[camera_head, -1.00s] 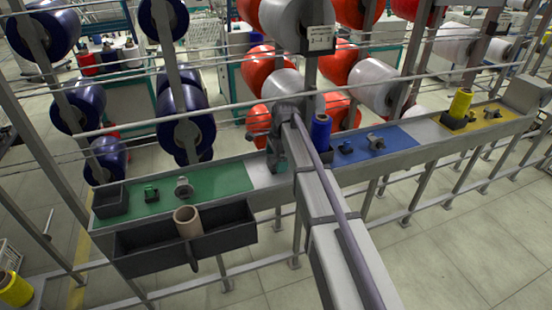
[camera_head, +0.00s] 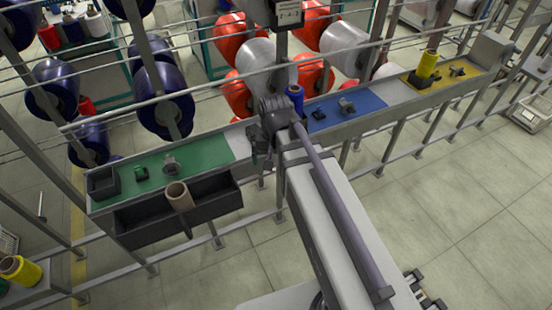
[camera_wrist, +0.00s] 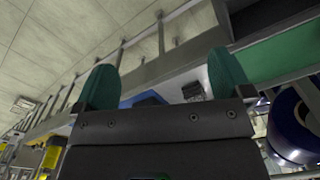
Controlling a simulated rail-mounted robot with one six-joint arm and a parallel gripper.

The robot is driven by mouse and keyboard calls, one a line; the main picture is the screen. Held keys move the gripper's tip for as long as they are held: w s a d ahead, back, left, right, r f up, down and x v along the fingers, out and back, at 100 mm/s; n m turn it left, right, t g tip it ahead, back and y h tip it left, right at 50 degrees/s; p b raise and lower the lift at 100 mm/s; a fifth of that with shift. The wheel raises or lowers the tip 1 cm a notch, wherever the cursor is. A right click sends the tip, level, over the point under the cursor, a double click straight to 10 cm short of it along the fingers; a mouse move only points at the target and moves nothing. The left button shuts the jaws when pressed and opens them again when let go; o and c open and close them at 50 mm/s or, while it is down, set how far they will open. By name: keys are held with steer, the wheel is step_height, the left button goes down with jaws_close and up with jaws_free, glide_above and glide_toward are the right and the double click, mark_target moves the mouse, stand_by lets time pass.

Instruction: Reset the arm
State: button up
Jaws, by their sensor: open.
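My gripper (camera_wrist: 165,82) shows two green fingers spread apart in the wrist view, with nothing between them. In the head view my gripper (camera_head: 259,155) hangs at the end of my arm, over the rail between the green mat (camera_head: 205,153) and the blue mat (camera_head: 368,101). It is small and partly hidden by my wrist there. A blue bobbin (camera_head: 296,97) stands just behind my wrist, partly covered by it.
A brown tube (camera_head: 179,196) leans in a black bin (camera_head: 216,205) at the rail's front left. A yellow bobbin (camera_head: 427,65) is on the yellow mat (camera_head: 474,69). Big red, white and navy spools hang behind.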

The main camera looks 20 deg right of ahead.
steer(key=s+f+n+b, duration=0.3)
steer(key=s+f+b, duration=0.1)
steer(key=f+b, duration=0.1)
steer(key=shift+s+f, duration=0.2)
steer(key=shift+f, duration=0.1)
